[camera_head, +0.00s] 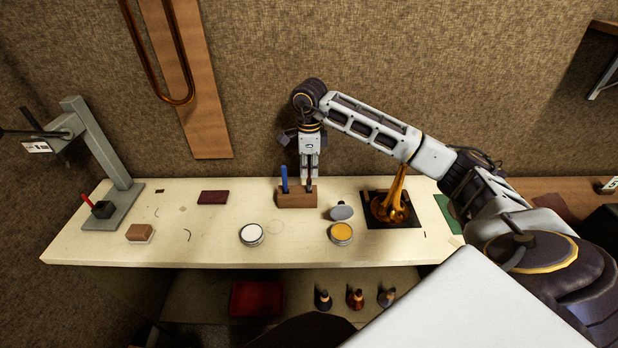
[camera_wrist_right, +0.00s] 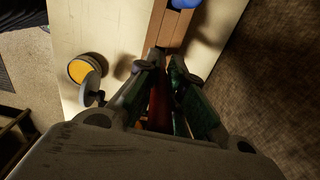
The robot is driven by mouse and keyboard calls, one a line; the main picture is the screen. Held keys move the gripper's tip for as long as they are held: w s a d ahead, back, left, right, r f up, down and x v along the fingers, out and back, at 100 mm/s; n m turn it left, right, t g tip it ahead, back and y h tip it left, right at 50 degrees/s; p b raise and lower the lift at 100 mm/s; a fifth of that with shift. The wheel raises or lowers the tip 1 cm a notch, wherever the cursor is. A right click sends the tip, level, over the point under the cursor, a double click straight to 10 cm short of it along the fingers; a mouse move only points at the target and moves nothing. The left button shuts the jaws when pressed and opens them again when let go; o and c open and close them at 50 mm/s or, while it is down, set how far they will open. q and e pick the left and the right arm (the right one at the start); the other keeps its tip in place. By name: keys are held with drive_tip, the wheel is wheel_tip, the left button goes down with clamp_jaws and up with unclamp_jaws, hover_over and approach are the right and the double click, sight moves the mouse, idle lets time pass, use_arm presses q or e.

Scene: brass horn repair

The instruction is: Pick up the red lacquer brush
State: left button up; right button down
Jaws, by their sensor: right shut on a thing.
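A wooden block holder (camera_head: 297,200) stands at the back middle of the bench. A blue-handled tool (camera_head: 284,178) stands upright in its left part. My right gripper (camera_head: 309,181) points down over the holder's right part, shut on a slim dark-red handle, the red lacquer brush. In the right wrist view the red brush (camera_wrist_right: 157,103) shows between the fingers (camera_wrist_right: 164,82), with the holder (camera_wrist_right: 172,32) just beyond. The brush's lower end is hidden, so I cannot tell whether it still sits in its slot. My left gripper is not in view.
A white tin (camera_head: 252,234) and a yellow-filled tin (camera_head: 341,233) stand at the front of the bench. A grey round-headed piece (camera_head: 341,213) and a brass horn part (camera_head: 391,208) are to the right. A grey stand (camera_head: 117,205) is at left.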

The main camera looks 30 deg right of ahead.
drive_tip(key=shift+r, duration=2.35)
drive_tip(key=shift+s+f, duration=0.1)
